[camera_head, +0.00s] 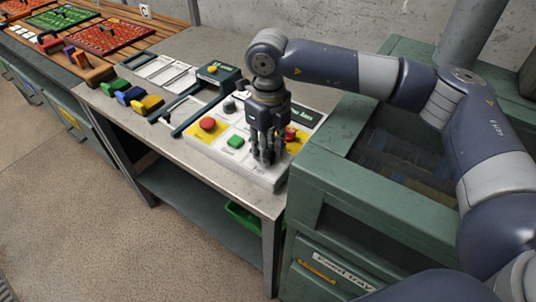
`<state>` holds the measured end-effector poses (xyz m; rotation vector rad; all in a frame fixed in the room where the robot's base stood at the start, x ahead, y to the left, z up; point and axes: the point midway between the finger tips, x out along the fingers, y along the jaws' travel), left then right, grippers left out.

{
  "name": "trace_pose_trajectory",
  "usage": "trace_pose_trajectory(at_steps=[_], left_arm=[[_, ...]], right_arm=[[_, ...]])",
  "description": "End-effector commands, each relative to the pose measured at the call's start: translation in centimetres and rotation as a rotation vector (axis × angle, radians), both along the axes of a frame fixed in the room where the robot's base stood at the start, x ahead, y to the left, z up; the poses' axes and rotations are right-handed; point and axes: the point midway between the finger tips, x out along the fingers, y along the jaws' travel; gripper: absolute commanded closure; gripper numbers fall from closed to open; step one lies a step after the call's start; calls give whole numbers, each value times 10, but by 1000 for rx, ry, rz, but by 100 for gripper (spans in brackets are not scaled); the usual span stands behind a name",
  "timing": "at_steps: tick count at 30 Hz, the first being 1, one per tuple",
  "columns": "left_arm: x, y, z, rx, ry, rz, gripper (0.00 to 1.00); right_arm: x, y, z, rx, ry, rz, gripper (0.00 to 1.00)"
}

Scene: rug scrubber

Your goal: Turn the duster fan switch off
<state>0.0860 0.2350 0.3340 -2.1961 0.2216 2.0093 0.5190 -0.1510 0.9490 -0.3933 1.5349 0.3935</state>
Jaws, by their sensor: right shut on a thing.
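A white control box (229,158) stands on the grey bench, close to its front right corner. It has a red button (208,124) on a yellow plate and a green button (236,142). A second red control (291,134) on yellow sits behind my gripper, partly covered. A dark label (301,115) with light lettering lies at the box's back edge. My right gripper (267,161) points straight down onto the right part of the box, its fingers shut on a small control there, which appears to be the duster fan switch. The fingers hide the switch and its position. My left gripper is out of view.
The bench (143,104) holds green, blue and yellow blocks (132,97) and a dark green device (218,73) with a yellow button. A green open-topped cabinet (342,188) stands right of the box, below my right arm. The floor at left is clear.

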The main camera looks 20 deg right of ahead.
Motion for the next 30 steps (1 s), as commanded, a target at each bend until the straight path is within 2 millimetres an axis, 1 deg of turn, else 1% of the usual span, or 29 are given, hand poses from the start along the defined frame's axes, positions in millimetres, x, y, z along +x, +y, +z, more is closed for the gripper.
trace_pose_trajectory(at_steps=[1,9,15,27,28,30], left_arm=[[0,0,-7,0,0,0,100],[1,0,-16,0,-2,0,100],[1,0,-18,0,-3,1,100],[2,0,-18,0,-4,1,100],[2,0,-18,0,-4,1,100],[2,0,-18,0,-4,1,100]], right_arm=[[0,0,-3,1,-2,29,96],[0,0,-1,1,-1,142,96],[0,0,0,0,0,173,96],[0,0,0,-1,0,179,96],[0,0,0,-1,0,178,65],[0,0,0,-1,0,178,52]])
